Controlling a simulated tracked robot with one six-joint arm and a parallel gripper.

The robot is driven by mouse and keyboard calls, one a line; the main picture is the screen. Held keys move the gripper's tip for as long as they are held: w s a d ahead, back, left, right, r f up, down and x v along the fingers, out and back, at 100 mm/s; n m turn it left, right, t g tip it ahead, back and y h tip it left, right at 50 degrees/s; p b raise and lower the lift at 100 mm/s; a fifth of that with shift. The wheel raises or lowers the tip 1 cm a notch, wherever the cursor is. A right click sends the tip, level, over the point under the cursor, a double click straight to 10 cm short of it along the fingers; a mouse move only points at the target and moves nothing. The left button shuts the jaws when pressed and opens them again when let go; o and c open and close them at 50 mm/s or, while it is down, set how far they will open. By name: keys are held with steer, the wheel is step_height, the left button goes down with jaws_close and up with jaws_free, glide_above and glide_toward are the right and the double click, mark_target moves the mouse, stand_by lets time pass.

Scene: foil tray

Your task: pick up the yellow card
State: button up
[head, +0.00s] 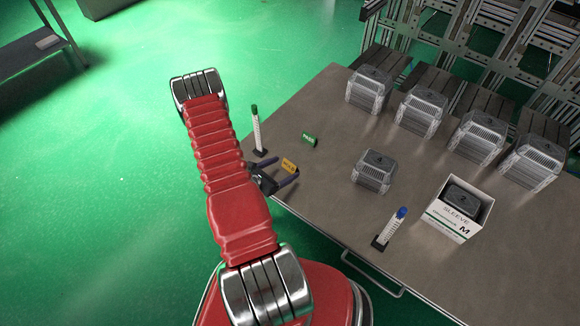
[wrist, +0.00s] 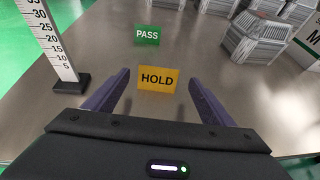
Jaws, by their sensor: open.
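The yellow card (head: 289,165), marked HOLD, stands on the grey table near its left edge. In the wrist view the yellow card (wrist: 159,78) is upright and faces me. My gripper (head: 287,178) is open, with one dark finger on each side of the card's line. In the wrist view my gripper (wrist: 156,82) shows both fingers apart, with the card between or just beyond their tips. I see no finger touching it.
A green PASS card (head: 309,139) stands behind the yellow one. A green-topped scale post (head: 256,132) is at left, and a blue-topped one (head: 391,229) at the front. Clear-covered units (head: 374,171) and a white SLEEVE box (head: 458,210) stand to the right on the table (head: 330,215).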

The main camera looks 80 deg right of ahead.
mark_target(289, 165)
stand_by(0.3)
steer(key=shift+x, duration=2.65)
steer(key=shift+w+f, duration=0.1)
steer(key=shift+w, duration=0.05)
steer(key=shift+c, duration=0.4)
steer(key=c, duration=1.1)
